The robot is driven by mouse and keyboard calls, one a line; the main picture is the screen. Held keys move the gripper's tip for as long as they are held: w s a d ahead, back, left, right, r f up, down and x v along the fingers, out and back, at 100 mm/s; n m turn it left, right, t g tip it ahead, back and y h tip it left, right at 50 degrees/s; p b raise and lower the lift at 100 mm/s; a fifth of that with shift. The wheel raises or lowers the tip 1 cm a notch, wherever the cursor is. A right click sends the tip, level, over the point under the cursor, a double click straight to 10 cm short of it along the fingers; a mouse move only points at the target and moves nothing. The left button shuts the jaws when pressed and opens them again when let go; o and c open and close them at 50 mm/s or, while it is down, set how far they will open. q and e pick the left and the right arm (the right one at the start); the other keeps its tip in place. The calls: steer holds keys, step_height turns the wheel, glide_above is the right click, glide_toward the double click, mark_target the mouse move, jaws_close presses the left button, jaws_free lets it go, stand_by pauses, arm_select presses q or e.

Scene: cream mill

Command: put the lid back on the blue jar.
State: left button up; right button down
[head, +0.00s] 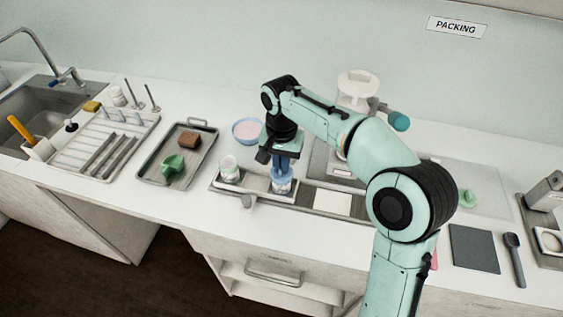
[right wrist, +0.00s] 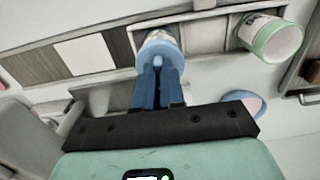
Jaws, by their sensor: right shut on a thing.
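My right gripper (head: 282,168) points down over the tray and is shut on the knob of a light blue lid (right wrist: 158,52). The same gripper shows in the right wrist view (right wrist: 157,70), with the knob between its blue fingertips. The blue jar (head: 281,186) stands upright directly under the lid, in a metal tray. The lid lines up with the jar's top; I cannot tell whether it rests on the rim or is just above it. The jar is mostly hidden by the lid in the right wrist view. My left gripper is not in view.
A white jar with a green rim (head: 229,169) stands in the same tray (head: 256,194), left of the blue jar. A blue bowl with pink contents (head: 247,130) is behind. A tray with a green scoop (head: 172,166) lies further left. A white card (head: 332,203) lies to the right.

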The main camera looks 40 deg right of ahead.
steer(key=shift+f, duration=0.1)
stand_by(0.3)
steer(key=c, duration=0.7)
jaws_free()
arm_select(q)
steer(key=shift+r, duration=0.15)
arm_select(e)
steer(key=shift+r+p, duration=1.6)
steer(key=shift+r, duration=0.65)
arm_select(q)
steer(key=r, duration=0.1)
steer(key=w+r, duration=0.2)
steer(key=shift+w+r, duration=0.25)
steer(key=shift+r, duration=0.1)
